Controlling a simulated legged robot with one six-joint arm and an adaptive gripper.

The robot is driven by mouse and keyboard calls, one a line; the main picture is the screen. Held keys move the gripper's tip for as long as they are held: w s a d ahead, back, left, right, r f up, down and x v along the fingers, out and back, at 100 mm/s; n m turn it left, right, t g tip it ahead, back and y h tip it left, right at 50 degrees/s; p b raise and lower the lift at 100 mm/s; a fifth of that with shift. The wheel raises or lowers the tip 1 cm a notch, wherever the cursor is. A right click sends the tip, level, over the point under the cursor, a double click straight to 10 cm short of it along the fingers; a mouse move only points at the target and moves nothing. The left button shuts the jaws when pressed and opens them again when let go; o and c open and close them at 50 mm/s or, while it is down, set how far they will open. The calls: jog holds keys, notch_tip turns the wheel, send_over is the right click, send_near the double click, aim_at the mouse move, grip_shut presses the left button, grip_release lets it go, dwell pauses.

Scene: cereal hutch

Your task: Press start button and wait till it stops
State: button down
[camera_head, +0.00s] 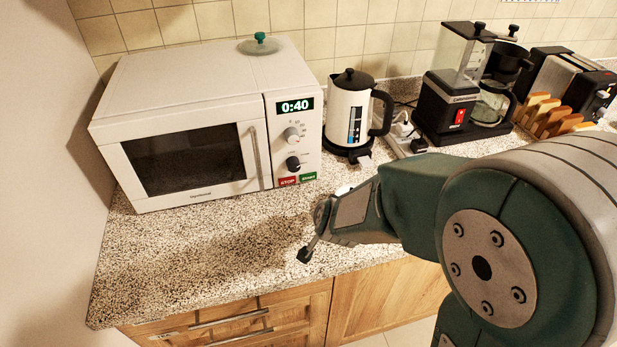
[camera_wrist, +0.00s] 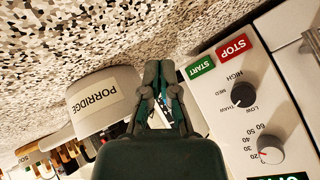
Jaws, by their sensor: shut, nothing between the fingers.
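The white microwave (camera_head: 185,85) stands on the left of the counter with its door closed. Its green display (camera_head: 295,106) reads 0:40. The green START button (camera_head: 309,177) is at the bottom of the control panel, right of the red STOP button (camera_head: 287,182). In the wrist view, which is turned over, START (camera_wrist: 200,67) and STOP (camera_wrist: 232,47) lie right of my gripper (camera_wrist: 160,72). My gripper (camera_head: 308,250) is shut and empty, above the counter in front of the panel, apart from the buttons. Two knobs (camera_head: 293,163) sit above the buttons.
A PORRIDGE container (camera_wrist: 97,100) is close left of my gripper in the wrist view. A kettle (camera_head: 350,110) stands right of the microwave, then a coffee maker (camera_head: 445,110) and bread slices (camera_head: 550,118). The front-left counter (camera_head: 170,260) is clear.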

aim_at(308, 177)
jog(key=w, duration=0.2)
jog(key=w+a, duration=0.1)
jog(key=w, duration=0.2)
jog(key=w+a, duration=0.1)
jog(key=w, duration=0.2)
jog(key=shift+a, duration=0.1)
jog(key=shift+w, duration=0.15)
dwell(1.2)
jog(key=shift+w, duration=0.2)
